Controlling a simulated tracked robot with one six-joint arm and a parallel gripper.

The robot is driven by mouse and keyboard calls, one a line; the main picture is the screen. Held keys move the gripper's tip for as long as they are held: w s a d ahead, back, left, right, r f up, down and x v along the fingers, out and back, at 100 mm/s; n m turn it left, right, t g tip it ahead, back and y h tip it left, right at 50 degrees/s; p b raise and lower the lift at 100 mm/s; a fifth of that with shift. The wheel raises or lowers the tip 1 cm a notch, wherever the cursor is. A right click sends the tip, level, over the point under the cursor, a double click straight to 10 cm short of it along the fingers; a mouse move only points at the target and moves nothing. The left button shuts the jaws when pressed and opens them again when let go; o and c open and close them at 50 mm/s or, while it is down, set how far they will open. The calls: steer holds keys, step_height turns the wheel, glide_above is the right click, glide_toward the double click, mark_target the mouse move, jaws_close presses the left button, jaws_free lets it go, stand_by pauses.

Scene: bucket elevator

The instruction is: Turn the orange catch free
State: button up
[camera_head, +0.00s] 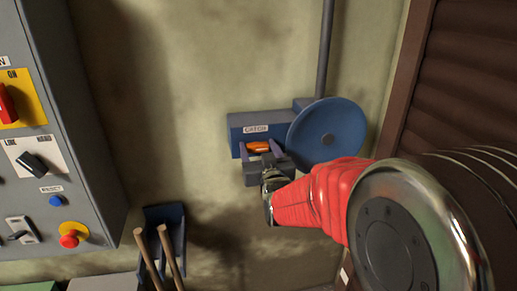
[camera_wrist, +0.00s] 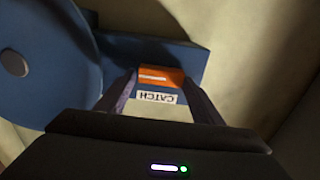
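The orange catch (camera_head: 258,147) is a short bar on the front of a blue housing (camera_head: 236,128) with a CATCH label. It lies roughly level in the head view and also shows in the wrist view (camera_wrist: 160,77). My gripper (camera_head: 260,152) is at the housing, its two fingers apart on either side of the catch. In the wrist view my gripper (camera_wrist: 160,85) frames the catch and the label, which reads upside down. The fingers look open; whether either tip touches the catch I cannot tell.
A blue round disc (camera_head: 327,134) adjoins the housing on the right, beneath a vertical pipe (camera_head: 325,50). A grey control cabinet (camera_head: 65,120) stands at left. A blue holder (camera_head: 166,216) with wooden handles is below. A brown shutter (camera_head: 465,70) is at right.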

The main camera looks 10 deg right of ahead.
steer(key=c, duration=0.7)
steer(key=shift+m, duration=0.4)
steer(key=m, duration=0.3)
steer(key=shift+d, duration=0.2)
steer(key=m, duration=0.3)
steer(key=shift+d+f+m, duration=0.15)
steer(key=shift+m, duration=0.25)
steer(key=m, duration=0.5)
steer(key=shift+d+f, duration=0.15)
steer(key=shift+f, duration=0.05)
steer(key=m, duration=0.5)
steer(key=shift+d+f, duration=0.1)
steer(key=shift+f, duration=0.15)
steer(key=shift+f+m, duration=0.1)
steer(key=shift+m, duration=0.3)
